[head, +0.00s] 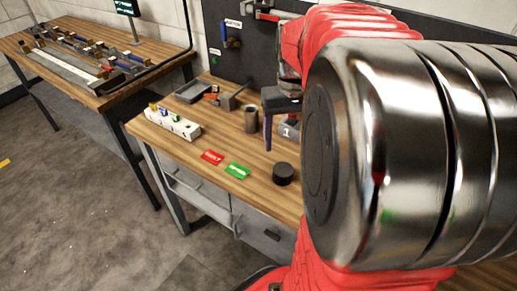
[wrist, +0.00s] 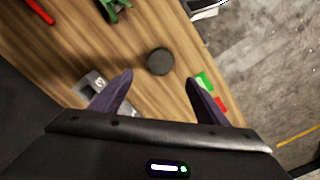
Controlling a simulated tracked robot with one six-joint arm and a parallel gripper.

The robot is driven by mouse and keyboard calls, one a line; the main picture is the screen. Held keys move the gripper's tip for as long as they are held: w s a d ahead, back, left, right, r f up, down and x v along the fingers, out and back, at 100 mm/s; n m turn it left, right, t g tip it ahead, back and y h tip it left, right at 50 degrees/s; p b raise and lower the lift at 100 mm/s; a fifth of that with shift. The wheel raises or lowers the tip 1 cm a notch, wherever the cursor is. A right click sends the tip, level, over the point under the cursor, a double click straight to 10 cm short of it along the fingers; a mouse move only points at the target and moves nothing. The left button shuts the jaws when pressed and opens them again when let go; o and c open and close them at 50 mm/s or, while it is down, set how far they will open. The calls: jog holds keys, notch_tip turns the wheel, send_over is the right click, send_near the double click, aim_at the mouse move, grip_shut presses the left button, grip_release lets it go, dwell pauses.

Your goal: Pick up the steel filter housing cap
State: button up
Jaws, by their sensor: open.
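A dark, squat round cap (head: 283,174) lies flat on the wooden workbench near its front edge; it looks nearly black, and I cannot tell its metal. In the wrist view the dark cap (wrist: 160,61) sits just beyond the gap between the fingertips, roughly centred. My gripper (wrist: 158,80) is open and empty, with its two dark purple fingers apart on either side. In the head view one finger of my gripper (head: 268,140) points down above the bench, behind the cap. My arm hides the bench to the right.
A green card (head: 237,171) and a red card (head: 212,157) lie left of the cap. A brown cup (head: 250,118), a grey block marked 1 (head: 290,129) and a white rack (head: 173,124) stand farther back. A dark pegboard (head: 262,62) rises behind the bench.

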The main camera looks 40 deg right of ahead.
aim_at(283, 169)
notch_tip(283, 169, down, 7)
jog(key=shift+f, duration=0.2)
dwell(0.4)
jog(key=shift+a+f, duration=0.1)
jog(key=shift+f, duration=2.5)
jog(key=shift+c, duration=0.4)
jog(key=c, duration=1)
